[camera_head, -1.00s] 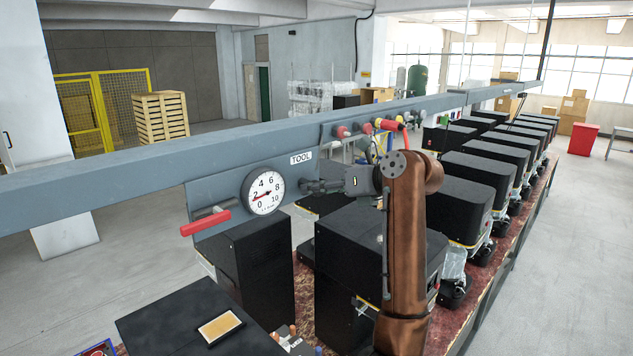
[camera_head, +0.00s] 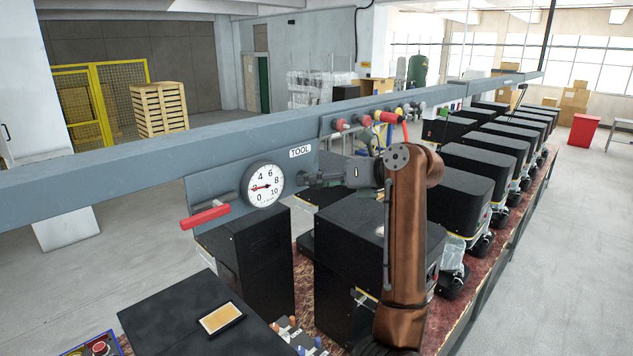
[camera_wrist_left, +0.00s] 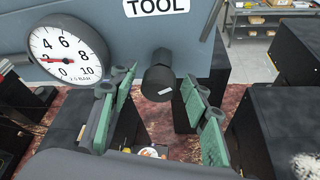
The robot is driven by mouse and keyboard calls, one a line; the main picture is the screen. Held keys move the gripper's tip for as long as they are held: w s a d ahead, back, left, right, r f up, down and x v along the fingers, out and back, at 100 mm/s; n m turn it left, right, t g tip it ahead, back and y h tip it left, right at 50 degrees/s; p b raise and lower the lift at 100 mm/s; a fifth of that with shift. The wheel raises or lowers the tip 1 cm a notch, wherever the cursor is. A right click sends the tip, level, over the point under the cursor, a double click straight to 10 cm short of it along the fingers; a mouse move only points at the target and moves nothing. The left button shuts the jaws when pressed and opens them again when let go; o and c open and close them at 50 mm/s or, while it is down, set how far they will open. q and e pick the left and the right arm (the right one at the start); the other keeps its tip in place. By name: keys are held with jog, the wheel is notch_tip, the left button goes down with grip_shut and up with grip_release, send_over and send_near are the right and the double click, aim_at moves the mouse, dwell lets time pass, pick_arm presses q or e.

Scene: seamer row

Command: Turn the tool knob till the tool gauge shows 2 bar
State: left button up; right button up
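The tool gauge (camera_head: 262,186) is a round white dial on the grey rail, left of the TOOL label (camera_head: 300,151). In the left wrist view the tool gauge (camera_wrist_left: 66,52) shows its red needle at about 2. The tool knob (camera_wrist_left: 158,83) is a dark cylinder below the label. My left gripper (camera_wrist_left: 160,77) has its green-padded fingers spread on both sides of the knob, with visible gaps. In the head view my left gripper (camera_head: 318,179) is at the rail right of the gauge, and the knob is hard to make out there. My right gripper is not in view.
A red-handled lever (camera_head: 206,215) sticks out left of the gauge. Red fittings (camera_head: 341,125) and hoses lie along the rail to the right. Black machine boxes (camera_head: 365,240) stand below on the bench.

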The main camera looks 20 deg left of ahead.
pick_arm(q)
jog(key=v, duration=1.2)
dwell(0.4)
